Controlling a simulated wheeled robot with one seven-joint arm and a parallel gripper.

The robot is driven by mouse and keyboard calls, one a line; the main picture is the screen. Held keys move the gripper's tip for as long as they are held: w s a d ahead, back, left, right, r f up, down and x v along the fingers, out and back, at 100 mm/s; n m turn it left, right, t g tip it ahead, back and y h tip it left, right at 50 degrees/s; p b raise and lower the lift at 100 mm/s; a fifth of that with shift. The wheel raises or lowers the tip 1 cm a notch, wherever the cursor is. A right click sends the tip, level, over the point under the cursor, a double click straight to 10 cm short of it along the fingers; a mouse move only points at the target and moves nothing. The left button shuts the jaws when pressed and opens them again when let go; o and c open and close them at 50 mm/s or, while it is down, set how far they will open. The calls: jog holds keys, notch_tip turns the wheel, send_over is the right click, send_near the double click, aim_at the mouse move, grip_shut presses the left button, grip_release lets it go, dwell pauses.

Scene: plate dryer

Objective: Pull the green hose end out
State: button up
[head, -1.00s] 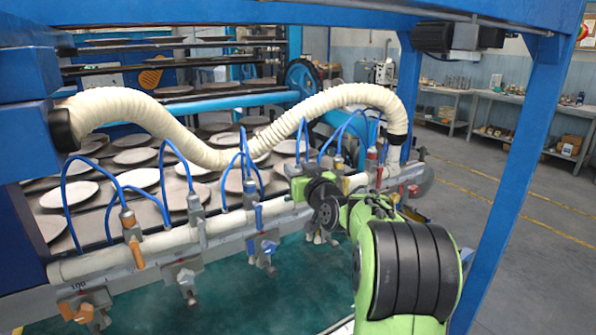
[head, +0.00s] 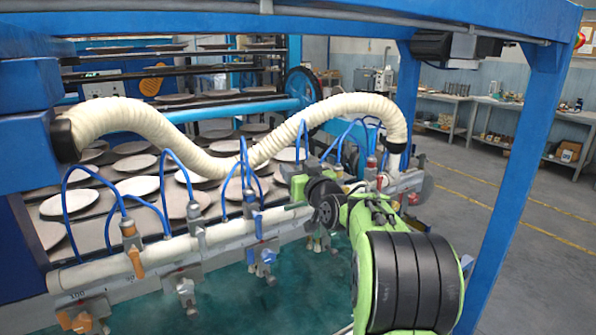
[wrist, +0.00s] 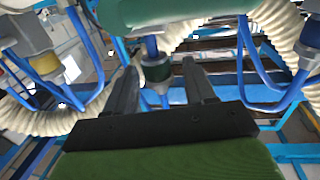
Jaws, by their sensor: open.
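In the wrist view, a green hose end (wrist: 157,71) with a dark lower part shows beyond and between the two dark fingers of my gripper (wrist: 162,84). A short blue hose (wrist: 152,46) meets it from above, below a large pale and green rounded body at the top of the picture. My gripper is open, with a gap between its fingers. I cannot tell whether either finger touches the green end.
A pale pipe (head: 175,244) with several valves and looped blue hoses runs across the front. A thick cream hose (head: 205,160) arches above it. Racks of round plates (head: 135,162) stand behind. A blue post (head: 520,175) stands close to the right of my arm.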

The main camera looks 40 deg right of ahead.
jog(key=b+v, duration=0.3)
jog(key=v, duration=1.2)
jog(key=shift+s, duration=0.35)
jog(key=shift+a, duration=0.1)
jog(key=a+f+n+g+y+p, duration=0.2)
jog(key=a+f+g+y, duration=0.1)
jog(key=a, duration=0.8)
jog(key=s+a+f+n+g+y+p, duration=0.1)
jog(key=s+a+f+g+p, duration=0.1)
jog(key=s+a+f+g, duration=0.55)
jog(key=s+a+f+g+p, duration=0.1)
jog(key=s+a+f, duration=0.1)
jog(key=s, duration=0.9)
jog(key=shift+s+a+f+m, duration=0.3)
jog(key=shift+a+f, duration=0.1)
jog(key=shift+a, duration=0.5)
jog(key=shift+d+g, duration=0.15)
jog(key=shift+g, duration=0.1)
